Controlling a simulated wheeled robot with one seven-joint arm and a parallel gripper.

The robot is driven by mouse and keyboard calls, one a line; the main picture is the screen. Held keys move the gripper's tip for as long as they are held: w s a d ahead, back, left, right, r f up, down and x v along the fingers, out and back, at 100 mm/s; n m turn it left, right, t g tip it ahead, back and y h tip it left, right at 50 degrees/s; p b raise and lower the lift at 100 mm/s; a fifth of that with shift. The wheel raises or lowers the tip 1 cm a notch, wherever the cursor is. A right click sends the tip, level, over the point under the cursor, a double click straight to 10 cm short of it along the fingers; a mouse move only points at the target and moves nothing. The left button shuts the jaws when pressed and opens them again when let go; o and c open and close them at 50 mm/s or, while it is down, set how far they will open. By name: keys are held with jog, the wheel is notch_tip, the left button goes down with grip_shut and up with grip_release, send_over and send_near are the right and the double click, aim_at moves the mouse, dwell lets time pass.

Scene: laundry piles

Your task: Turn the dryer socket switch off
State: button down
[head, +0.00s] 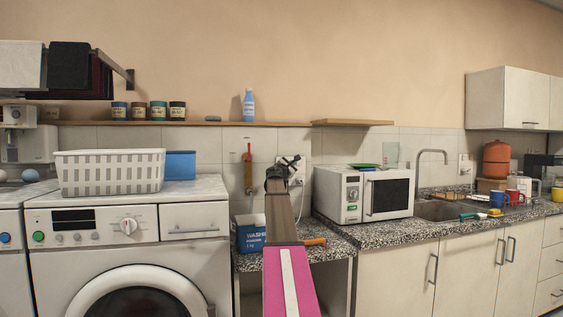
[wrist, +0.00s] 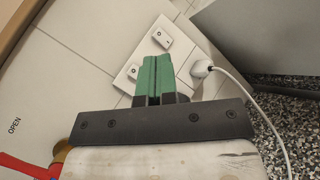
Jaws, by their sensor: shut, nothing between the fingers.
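A white socket plate (head: 300,168) is on the tiled wall left of the microwave, partly hidden behind my gripper (head: 289,161). In the wrist view the plate looks tilted and has two small switches, an upper one (wrist: 162,38) and a lower-left one (wrist: 132,72). A white plug (wrist: 202,68) with a cable is at its right side. My gripper's green fingers (wrist: 157,60) are shut and empty in front of the plate, between the two switches. They hide the plate's middle. I cannot tell whether they touch it, which switch is the dryer's, or either switch's position.
The microwave (head: 364,194) stands just right of the socket on the speckled counter (head: 330,232). A red-handled valve (head: 247,156) is on the wall to the left. A blue washing-powder box (head: 250,234) stands below it. A wooden shelf (head: 220,124) runs above.

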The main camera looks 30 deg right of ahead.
jog(key=shift+w, duration=0.25)
jog(key=shift+w, duration=0.1)
jog(key=w+d+r, duration=0.1)
jog(key=w+d, duration=0.1)
jog(key=w, duration=0.6)
jog(key=shift+w, duration=0.15)
jog(key=shift+w, duration=0.1)
dwell(2.1)
jog(key=shift+w+d+r, duration=0.1)
jog(key=shift+w+d, duration=0.05)
jog(key=shift+w, duration=0.15)
jog(key=shift+w, duration=0.3)
dwell(0.7)
jog(key=shift+s, duration=0.1)
jog(key=shift+s, duration=0.65)
